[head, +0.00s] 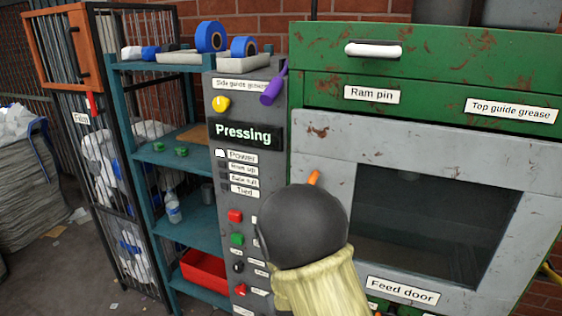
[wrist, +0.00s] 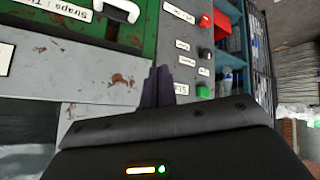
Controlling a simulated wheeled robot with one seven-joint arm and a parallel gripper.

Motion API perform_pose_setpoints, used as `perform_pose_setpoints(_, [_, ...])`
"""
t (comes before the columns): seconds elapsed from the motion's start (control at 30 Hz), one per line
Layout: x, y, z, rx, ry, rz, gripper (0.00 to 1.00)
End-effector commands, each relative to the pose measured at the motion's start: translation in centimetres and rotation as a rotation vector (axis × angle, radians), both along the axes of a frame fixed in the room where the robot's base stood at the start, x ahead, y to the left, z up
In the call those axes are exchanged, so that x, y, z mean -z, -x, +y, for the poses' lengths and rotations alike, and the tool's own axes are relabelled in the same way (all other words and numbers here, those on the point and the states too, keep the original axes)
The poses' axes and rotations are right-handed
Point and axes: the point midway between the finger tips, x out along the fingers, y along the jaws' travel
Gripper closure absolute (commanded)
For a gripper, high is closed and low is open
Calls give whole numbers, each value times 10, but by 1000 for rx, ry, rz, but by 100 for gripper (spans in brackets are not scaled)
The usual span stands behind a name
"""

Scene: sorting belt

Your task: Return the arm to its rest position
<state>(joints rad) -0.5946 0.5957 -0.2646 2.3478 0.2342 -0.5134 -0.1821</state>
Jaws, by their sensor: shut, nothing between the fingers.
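My arm shows in the head view as a dark rounded joint (head: 303,225) above a pale yellow sleeve (head: 320,288), in front of the press. My gripper (wrist: 157,86) shows in the wrist view, its two dark fingers together with nothing between them. The fingers point toward the grey and green front of the machine, beside the button panel. I cannot tell whether they touch it. In the head view my gripper is hidden behind the arm.
The control panel (head: 247,188) has a lit "Pressing" sign (head: 245,134), several buttons and a purple lever (head: 273,88). The green and grey press (head: 428,147) has a dark window (head: 432,228). A teal shelf (head: 182,157) and wire cage (head: 107,195) stand left.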

Motion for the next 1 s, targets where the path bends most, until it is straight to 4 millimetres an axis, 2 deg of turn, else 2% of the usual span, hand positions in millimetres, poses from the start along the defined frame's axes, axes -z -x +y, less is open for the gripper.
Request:
perform_pose_setpoints(0.1, [-18, 22, -32, 76, -61, 109, 100])
perform_pose_setpoints(0.3, [-47, 72, -76, 175, -128, 283, 100])
perform_pose_setpoints(0.5, [-74, 134, -115, 270, -152, 434, 100])
perform_pose_setpoints(0.6, [-82, 160, -128, 307, -149, 488, 100])
perform_pose_setpoints(0.73, [-87, 176, -134, 327, -142, 525, 100])
perform_pose_setpoints(1.0, [-87, 177, -134, 327, -141, 530, 100])
